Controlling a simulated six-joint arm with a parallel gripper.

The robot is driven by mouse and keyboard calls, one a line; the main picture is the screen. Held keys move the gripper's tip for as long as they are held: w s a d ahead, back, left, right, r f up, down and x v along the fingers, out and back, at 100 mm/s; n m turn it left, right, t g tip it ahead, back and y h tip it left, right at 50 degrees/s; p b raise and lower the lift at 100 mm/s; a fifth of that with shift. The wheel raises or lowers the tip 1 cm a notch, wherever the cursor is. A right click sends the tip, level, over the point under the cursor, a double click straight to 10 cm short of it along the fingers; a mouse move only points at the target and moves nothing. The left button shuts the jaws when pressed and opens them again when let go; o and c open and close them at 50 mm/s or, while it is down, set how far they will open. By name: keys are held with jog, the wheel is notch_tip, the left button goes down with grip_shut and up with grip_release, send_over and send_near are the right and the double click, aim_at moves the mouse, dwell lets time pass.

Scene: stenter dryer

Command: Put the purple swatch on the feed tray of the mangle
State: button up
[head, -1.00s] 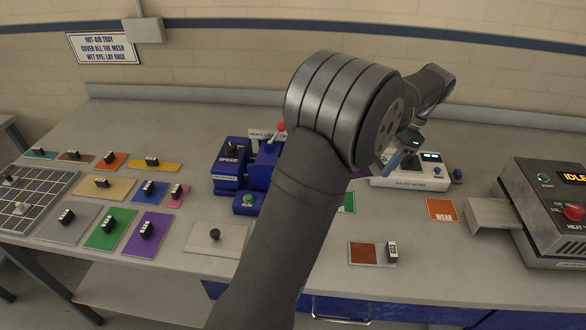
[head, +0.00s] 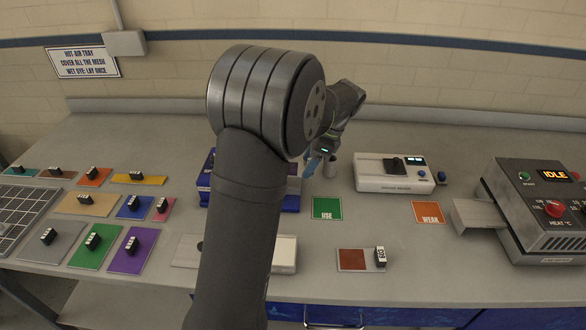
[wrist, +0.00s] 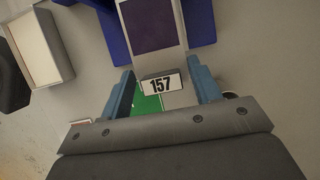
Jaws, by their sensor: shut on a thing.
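My gripper (head: 318,166) is shut on the white handle tag marked 157 (wrist: 160,84), which sits between its blue fingers in the wrist view. The tag belongs to a pale card with a dark purple swatch (wrist: 150,24), extending away from the fingers. The blue mangle (wrist: 198,22) shows behind and on both sides of the card. In the head view my arm hides most of the mangle (head: 291,201), including its feed tray. I cannot tell whether the card touches the mangle.
A white meter (head: 395,184) stands right of my gripper. Green USE (head: 327,208) and orange WEAK (head: 428,212) cards lie in front. A red-brown swatch (head: 353,259) lies near the front edge. The grey heater (head: 535,205) is at right. Several coloured sheets, including a purple one (head: 128,258), lie left.

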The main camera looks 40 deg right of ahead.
jog(key=shift+w+a+f, duration=1.5)
jog(key=shift+w+a, duration=0.05)
jog(key=o, duration=1.1)
jog(key=shift+f, duration=0.1)
jog(key=shift+c, duration=0.2)
jog(key=v, duration=1.2)
jog(key=x, duration=1.2)
jog(key=shift+s+d+r, duration=0.6)
jog(key=shift+d+r, duration=0.05)
jog(key=shift+r, duration=0.2)
jog(key=shift+s+d+r, duration=0.45)
jog(key=shift+s+d, duration=0.05)
jog(key=shift+s, duration=0.05)
